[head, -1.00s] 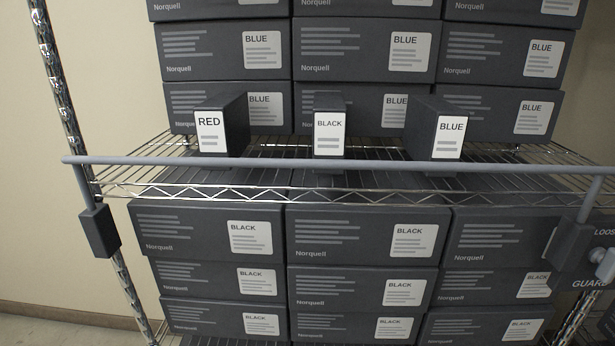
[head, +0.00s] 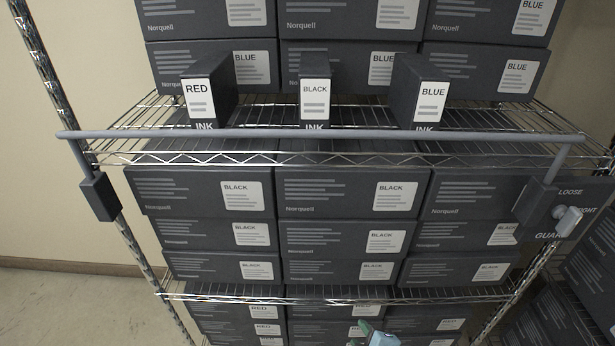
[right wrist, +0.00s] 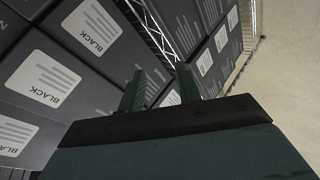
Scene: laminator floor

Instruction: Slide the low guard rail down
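The grey guard rail (head: 320,134) runs across the front of the wire shelf, slightly above the shelf's front edge. Its ends bend down to a dark left clamp block (head: 98,196) on the left post and a right block (head: 535,200). A pale knob (head: 568,220) sits by the right block, beside a dark plate (head: 585,196) reading LOOSE and GUARD, partly covered. My right gripper (head: 366,330) is at the bottom edge of the head view, well below the rail. In the right wrist view its two fingers (right wrist: 160,82) are apart with nothing between them. My left gripper is not in view.
Ink boxes labelled RED (head: 199,95), BLACK (head: 315,92) and BLUE (head: 431,100) stand behind the rail. Stacked cartons (head: 330,192) fill the space below. A lower wire shelf (head: 330,292) is underneath. Floor (head: 60,305) shows clear at left.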

